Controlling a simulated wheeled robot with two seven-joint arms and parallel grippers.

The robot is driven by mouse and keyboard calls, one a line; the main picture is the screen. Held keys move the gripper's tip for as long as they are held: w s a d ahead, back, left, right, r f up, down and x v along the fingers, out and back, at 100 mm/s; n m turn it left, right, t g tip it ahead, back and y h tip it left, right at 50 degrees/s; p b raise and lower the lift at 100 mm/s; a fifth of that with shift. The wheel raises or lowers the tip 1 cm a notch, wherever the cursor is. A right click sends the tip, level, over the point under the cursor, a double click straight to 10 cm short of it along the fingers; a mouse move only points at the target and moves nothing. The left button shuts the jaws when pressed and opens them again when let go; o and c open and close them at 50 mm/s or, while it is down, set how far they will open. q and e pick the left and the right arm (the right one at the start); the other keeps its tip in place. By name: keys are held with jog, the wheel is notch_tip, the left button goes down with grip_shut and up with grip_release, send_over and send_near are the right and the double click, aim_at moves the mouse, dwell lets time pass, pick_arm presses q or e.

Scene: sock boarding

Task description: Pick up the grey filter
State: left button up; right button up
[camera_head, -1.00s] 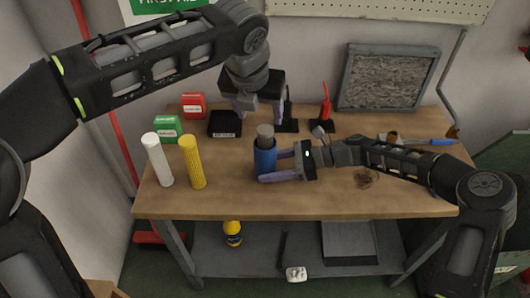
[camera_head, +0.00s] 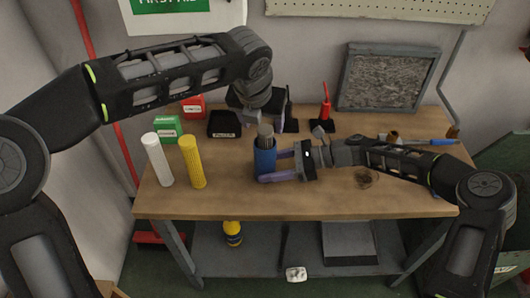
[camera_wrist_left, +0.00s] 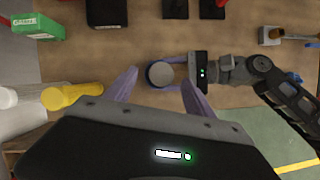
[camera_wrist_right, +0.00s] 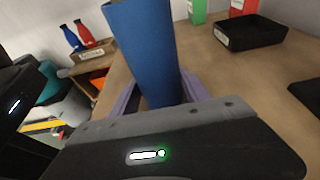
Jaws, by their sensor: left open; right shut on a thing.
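The grey filter (camera_head: 265,131) is a grey cylinder whose top sticks up out of an upright blue tube (camera_head: 265,160) on the workbench. In the left wrist view the filter's round top (camera_wrist_left: 160,74) lies between my left fingers. My left gripper (camera_head: 263,124) is open above the filter, pointing down. Its fingers are apart from the filter. My right gripper (camera_head: 272,167) is shut on the blue tube from the right side, low on its body. The tube also fills the middle of the right wrist view (camera_wrist_right: 148,50). The filter's lower part is hidden inside the tube.
A white cylinder (camera_head: 157,160) and a yellow one (camera_head: 192,162) stand to the left on the workbench (camera_head: 235,205). Green (camera_head: 167,130) and red (camera_head: 192,105) boxes and a black tray (camera_head: 223,124) stand behind. A framed grey panel (camera_head: 388,77) leans at the back right.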

aim_at(264, 130)
pick_arm(q)
jog(key=shift+x, duration=2.65)
grip_shut()
